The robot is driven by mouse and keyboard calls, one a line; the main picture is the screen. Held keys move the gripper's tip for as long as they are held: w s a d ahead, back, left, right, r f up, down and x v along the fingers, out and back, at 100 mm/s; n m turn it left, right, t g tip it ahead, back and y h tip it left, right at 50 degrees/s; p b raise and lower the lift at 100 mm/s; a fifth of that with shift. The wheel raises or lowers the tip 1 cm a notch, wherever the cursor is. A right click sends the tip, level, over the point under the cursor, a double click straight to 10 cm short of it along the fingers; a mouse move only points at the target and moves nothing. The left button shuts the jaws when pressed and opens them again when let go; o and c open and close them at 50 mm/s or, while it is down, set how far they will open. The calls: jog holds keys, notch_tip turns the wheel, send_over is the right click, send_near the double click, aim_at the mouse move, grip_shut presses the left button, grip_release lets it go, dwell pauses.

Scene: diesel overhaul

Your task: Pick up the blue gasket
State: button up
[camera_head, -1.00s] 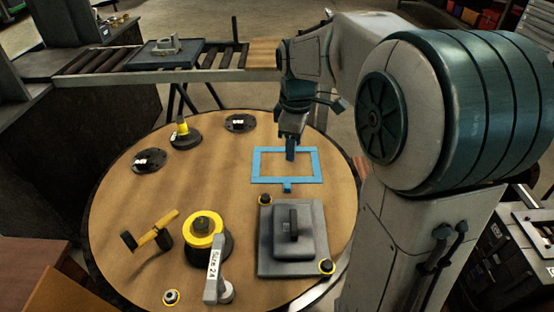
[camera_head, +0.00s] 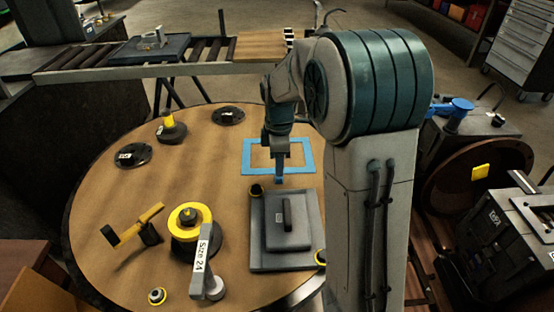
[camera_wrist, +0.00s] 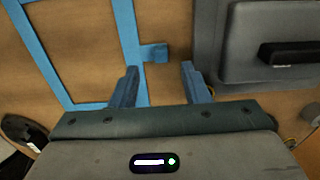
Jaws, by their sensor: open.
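The blue gasket (camera_head: 247,157) is a thin rectangular frame with a small tab, lying flat on the round wooden table. In the head view my gripper (camera_head: 279,180) is over its near side, by the tab, and the arm hides part of that side. In the wrist view the gasket (camera_wrist: 133,75) runs along the left and its tab (camera_wrist: 155,53) lies ahead, between the lines of the two fingers. My gripper (camera_wrist: 158,85) is open and empty, its left finger overlapping the gasket's bar in the picture. The height above the table is hard to tell.
A grey plate with a black handle (camera_head: 265,250) lies close to the gasket's near side, and also shows in the wrist view (camera_wrist: 240,50). Bare table lies left of the gasket.

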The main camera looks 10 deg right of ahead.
notch_tip(320, 180, down, 5)
jog(key=shift+r+b, duration=0.2)
jog(key=shift+b, duration=0.25)
grip_shut()
jog(key=shift+r, duration=0.15)
